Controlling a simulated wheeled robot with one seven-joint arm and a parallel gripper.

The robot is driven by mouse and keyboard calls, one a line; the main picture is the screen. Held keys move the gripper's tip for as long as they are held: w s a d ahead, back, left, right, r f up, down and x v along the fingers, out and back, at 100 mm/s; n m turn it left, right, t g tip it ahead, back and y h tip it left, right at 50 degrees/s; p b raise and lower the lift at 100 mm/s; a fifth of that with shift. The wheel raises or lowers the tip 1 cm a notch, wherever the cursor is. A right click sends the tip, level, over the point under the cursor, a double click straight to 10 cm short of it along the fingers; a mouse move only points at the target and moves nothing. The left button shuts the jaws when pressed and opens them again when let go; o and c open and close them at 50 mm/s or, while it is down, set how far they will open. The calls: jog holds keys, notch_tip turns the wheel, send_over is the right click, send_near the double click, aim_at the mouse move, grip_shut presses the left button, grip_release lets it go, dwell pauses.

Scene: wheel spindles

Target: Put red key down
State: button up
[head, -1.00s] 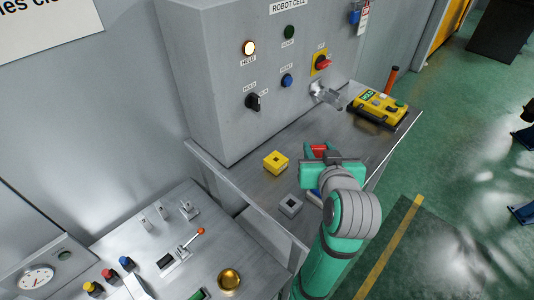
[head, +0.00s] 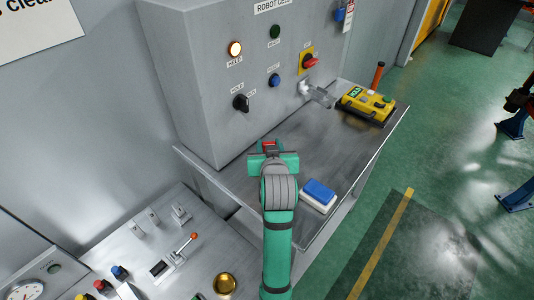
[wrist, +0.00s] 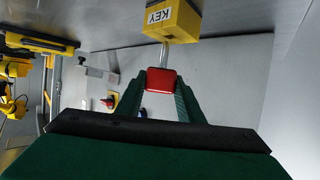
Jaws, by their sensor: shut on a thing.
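My gripper (head: 269,149) is shut on the red key (wrist: 161,79), whose red head sits between the two green fingers in the wrist view. The key's thin metal shaft points at a yellow block (wrist: 170,22) marked KEY. The shaft end meets the block in the picture; I cannot tell whether it is inserted or only close. In the head view my gripper is over the metal bench (head: 340,140), and a bit of red shows at its fingers. The yellow block is hidden there behind my gripper and arm.
A blue and white block (head: 318,194) lies right of my arm. A yellow control box (head: 365,105) stands at the bench's far end. The grey robot cell cabinet (head: 200,90), with knobs and lamps, rises behind. The bench between gripper and control box is clear.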

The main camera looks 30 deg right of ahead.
jog(key=shift+w+f, duration=0.2)
jog(key=shift+f, duration=0.1)
jog(key=shift+w+a+f, duration=0.1)
jog(key=shift+w+f, duration=0.05)
jog(key=shift+f, duration=0.75)
jog(key=shift+w+f, duration=0.15)
jog(key=shift+f, duration=0.7)
jog(key=shift+c, duration=1)
jog(key=shift+f, duration=0.25)
jog(key=o, duration=1.3)
jog(key=shift+c, duration=0.2)
jog(key=shift+r, duration=0.1)
jog(key=shift+r, duration=0.25)
jog(key=v, duration=1.2)
